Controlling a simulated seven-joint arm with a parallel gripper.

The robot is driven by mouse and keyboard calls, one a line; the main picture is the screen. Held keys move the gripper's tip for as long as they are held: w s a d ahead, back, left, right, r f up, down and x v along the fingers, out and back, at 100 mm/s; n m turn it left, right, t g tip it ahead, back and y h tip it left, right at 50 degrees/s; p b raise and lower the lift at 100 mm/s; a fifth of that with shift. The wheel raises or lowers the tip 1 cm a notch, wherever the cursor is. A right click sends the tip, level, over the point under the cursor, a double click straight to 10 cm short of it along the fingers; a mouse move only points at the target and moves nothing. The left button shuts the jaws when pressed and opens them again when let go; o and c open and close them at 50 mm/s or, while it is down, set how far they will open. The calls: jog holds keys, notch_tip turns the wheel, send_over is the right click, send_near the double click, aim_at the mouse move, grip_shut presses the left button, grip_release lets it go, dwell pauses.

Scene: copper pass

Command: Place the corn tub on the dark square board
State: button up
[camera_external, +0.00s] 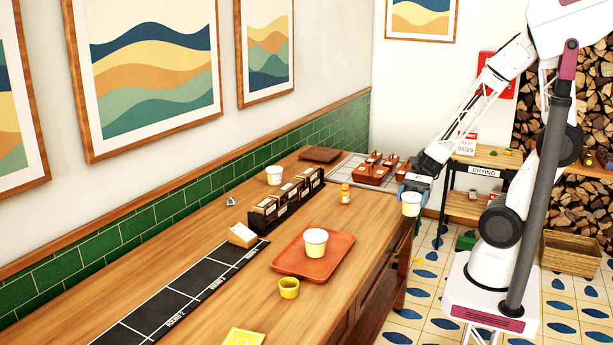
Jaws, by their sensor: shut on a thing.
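My gripper (413,188) is at the right edge of the wooden counter, shut on a pale tub (411,207) with a yellowish top. It holds the tub upright beyond the counter's edge. Its contents are too small to confirm as corn. A similar pale tub (315,244) stands on the orange-brown tray, and a white tub (274,176) stands near the green-tiled wall. A dark brown square board (320,154) lies flat and looks empty at the counter's far end, to the left of and beyond my gripper.
Between gripper and board are a red-brown caddy (376,171) on a pale grid and an orange bottle (345,194). Dark bins (285,203) stand mid-counter. The tray (338,256), a yellow cup (289,288) and a black gridded mat (166,325) lie nearer.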

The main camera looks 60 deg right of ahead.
jog(key=w+d+r+m+t+h, duration=0.1)
jog(key=w+d+m+t, duration=0.1)
jog(key=w+d, duration=0.55)
jog(key=w+d+r+m+t+h, duration=0.1)
jog(key=w+d+m+t, duration=0.2)
jog(key=w, duration=0.7)
jog(key=w+d+r+m+t, duration=0.1)
jog(key=w+d+t, duration=0.1)
jog(key=w+d, duration=0.5)
jog(key=w+d+m+t+h, duration=0.2)
jog(key=w+d+m+h, duration=0.1)
jog(key=w+d, duration=0.6)
jog(key=w+d+m+t+h, duration=0.2)
jog(key=w+d, duration=0.7)
jog(key=d, duration=0.7)
jog(key=shift+d+r+m+t+h, duration=0.15)
jog(key=shift+d+m+t+h, duration=0.15)
jog(key=shift+m+h, duration=0.55)
jog(key=shift+w, duration=0.1)
jog(key=shift+y, duration=0.25)
jog(key=w+d, duration=0.2)
jog(key=w, duration=0.3)
jog(key=w+d+f, duration=0.1)
jog(key=w+d, duration=0.1)
jog(key=w, duration=0.2)
jog(key=w+d, duration=0.2)
jog(key=w, duration=0.3)
jog(key=shift+w+d+f, duration=0.1)
jog(key=shift+w+f, duration=0.15)
jog(key=shift+w, duration=0.1)
